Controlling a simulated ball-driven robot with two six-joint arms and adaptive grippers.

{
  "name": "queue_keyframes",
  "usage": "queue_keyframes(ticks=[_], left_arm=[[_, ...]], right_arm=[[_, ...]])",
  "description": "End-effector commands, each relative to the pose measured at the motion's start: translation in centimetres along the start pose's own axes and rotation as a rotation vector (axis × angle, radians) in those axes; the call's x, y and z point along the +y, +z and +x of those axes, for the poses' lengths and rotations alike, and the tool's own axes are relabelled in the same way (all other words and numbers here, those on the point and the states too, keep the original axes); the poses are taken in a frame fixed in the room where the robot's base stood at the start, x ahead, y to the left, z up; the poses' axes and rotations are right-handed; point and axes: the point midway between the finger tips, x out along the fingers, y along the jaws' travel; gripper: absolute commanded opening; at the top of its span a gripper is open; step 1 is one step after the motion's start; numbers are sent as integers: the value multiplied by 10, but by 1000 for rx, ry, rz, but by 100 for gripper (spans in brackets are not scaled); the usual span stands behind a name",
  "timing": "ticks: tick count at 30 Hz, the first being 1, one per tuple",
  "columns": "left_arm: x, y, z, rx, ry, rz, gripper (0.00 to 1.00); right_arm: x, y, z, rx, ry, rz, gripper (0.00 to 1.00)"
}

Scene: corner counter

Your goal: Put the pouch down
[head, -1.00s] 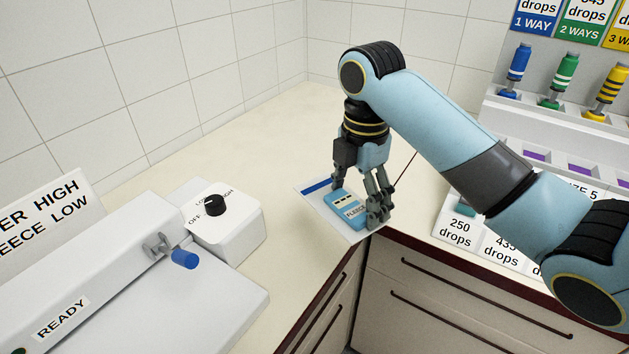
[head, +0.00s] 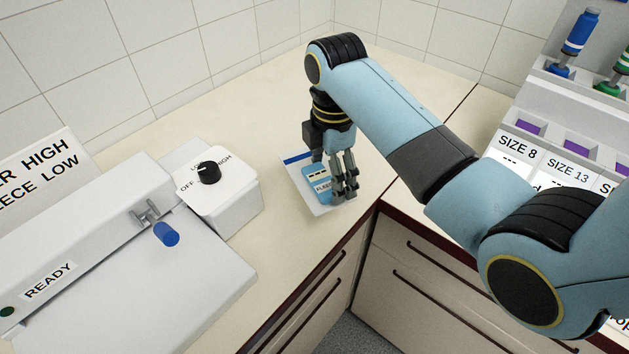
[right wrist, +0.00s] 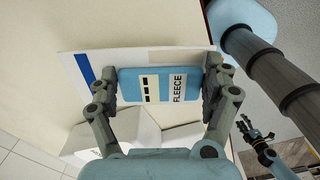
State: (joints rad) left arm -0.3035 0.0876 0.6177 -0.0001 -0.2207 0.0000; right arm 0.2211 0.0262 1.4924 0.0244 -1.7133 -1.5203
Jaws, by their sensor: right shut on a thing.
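The pouch (head: 297,179) is a flat white piece with a dark blue stripe and a light blue block marked FLEECE. My right gripper (head: 344,190) points down over it in the head view. In the right wrist view, the fingers (right wrist: 162,90) are shut on two opposite edges of the blue block (right wrist: 130,85). The pouch is over the counter (head: 262,107), close to its inner corner; I cannot tell whether its underside touches. My left gripper (right wrist: 256,130) shows small at the right of the wrist view, its fingers too small to judge.
A white box with a black dial (head: 209,172) stands left of the pouch. Beside it is a sealer (head: 75,250) marked READY, with a blue-ended handle (head: 167,235). A rack with size labels (head: 520,125) stands at the right. Clear counter lies behind the pouch.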

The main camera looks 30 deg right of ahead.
Motion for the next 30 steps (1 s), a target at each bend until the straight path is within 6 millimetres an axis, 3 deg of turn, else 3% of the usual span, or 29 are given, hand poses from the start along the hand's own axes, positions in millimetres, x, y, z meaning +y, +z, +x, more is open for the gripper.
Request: queue_keyframes(ticks=[3,7,18,28,29,30], left_arm=[[3,-3,3,4,3,-2,45],[6,-4,4,5,7,-3,45],[9,-4,4,7,10,-5,45],[8,-4,5,7,9,-4,45],[8,-4,5,7,8,-4,45],[8,-4,4,7,8,-4,45]], right_arm=[[21,-7,14,2,-2,-1,52],[33,-10,20,0,0,0,52],[34,-10,61,0,-1,0,52],[34,-10,64,1,-1,0,52],[34,-10,64,1,0,0,86],[34,-10,64,1,0,0,91]])
